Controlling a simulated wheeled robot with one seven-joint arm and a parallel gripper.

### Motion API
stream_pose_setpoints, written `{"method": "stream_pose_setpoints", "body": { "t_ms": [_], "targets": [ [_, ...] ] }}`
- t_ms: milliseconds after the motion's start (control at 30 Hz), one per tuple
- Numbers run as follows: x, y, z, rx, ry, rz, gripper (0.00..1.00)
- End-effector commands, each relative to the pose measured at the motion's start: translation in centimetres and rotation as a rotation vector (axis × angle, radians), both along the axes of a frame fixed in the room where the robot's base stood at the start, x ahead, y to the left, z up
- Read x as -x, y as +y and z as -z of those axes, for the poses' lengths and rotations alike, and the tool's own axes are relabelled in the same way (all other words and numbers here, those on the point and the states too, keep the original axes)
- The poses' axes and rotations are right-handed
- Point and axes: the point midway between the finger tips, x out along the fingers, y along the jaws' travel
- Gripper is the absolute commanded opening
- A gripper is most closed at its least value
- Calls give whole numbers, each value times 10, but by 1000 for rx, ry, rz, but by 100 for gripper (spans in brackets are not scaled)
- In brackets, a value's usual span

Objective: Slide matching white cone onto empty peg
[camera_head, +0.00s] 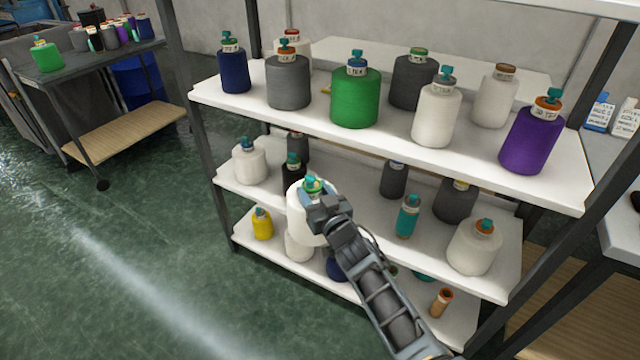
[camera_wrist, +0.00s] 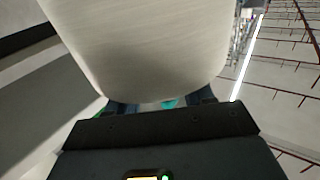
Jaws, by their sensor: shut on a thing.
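My gripper (camera_head: 316,193) is shut on a white cone (camera_head: 299,222) with a teal and green top, in front of the rack's middle shelf. The cone looks roughly upright, and my arm partly covers it. In the wrist view the same white cone (camera_wrist: 135,45) fills the upper middle, right beyond the gripper fingers (camera_wrist: 160,104). Other white cones stand on the rack: one on the top shelf (camera_head: 436,115), one on the middle shelf at left (camera_head: 249,165) and one at right (camera_head: 474,250). I cannot make out an empty peg in either view.
The rack's top shelf (camera_head: 300,113) holds grey, green, blue, purple and white cones. Dark cones and a teal one (camera_head: 408,217) stand on the middle shelf, and a yellow one (camera_head: 262,224) below. A cart (camera_head: 100,82) with cones stands far left. The floor at left is clear.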

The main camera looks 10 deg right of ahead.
Motion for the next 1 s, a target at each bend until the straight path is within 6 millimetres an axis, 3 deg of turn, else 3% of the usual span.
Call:
{"method": "stream_pose_setpoints", "body": {
  "t_ms": [1000],
  "targets": [
    [78, 63, -25, -1, -6, -4, 0]
  ]
}}
